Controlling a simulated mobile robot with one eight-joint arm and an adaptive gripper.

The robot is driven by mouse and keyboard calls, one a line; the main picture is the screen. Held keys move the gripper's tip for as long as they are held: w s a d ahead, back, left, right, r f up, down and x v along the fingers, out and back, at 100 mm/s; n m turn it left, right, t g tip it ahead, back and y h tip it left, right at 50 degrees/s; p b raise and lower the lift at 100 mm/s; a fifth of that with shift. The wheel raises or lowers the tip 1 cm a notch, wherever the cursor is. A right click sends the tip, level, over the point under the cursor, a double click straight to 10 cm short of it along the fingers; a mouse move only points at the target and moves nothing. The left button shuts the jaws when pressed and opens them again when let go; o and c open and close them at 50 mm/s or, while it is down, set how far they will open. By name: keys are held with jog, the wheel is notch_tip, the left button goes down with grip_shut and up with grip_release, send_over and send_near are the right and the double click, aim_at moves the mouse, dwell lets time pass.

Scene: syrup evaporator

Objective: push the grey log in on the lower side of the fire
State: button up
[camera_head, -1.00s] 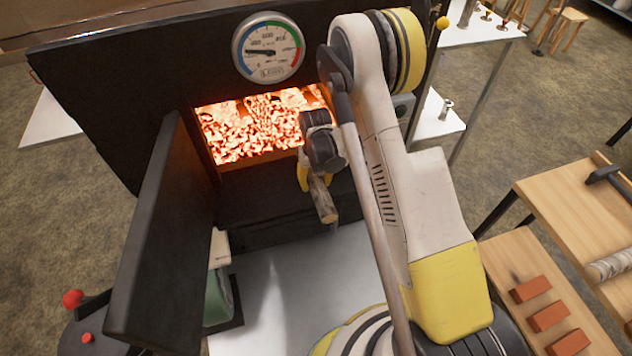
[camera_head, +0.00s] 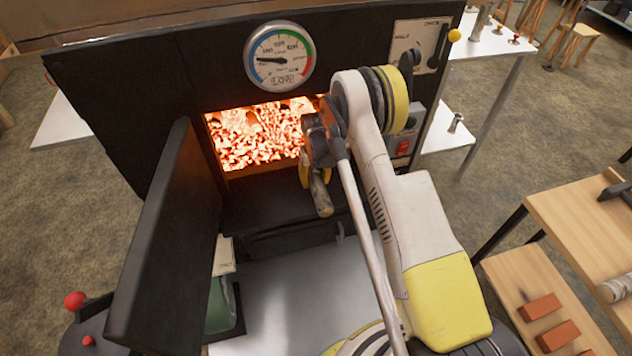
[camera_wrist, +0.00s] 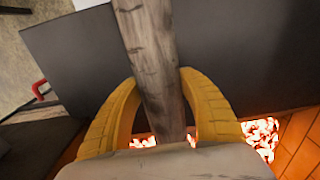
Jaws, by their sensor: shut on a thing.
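The grey log (camera_wrist: 152,65) is gripped between the two yellow fingers of my gripper (camera_wrist: 158,90) in the wrist view. In the head view the log (camera_head: 321,197) sticks out from my gripper (camera_head: 314,176), pointing down and slightly right. It is held in front of the right part of the firebox opening. The fire (camera_head: 255,135) glows orange and white inside the opening and also shows in the wrist view (camera_wrist: 262,135). Part of the fire's right side is hidden behind my arm and gripper.
The black firebox door (camera_head: 165,240) stands open on the left of the opening. A round dial gauge (camera_head: 279,58) sits above the fire. A wooden bench with orange bricks (camera_head: 538,306) stands at the right. Control panels are right of my arm.

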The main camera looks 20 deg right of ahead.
jog(key=o, duration=1.5)
notch_tip(320, 180, up, 8)
jog(key=shift+f, duration=0.25)
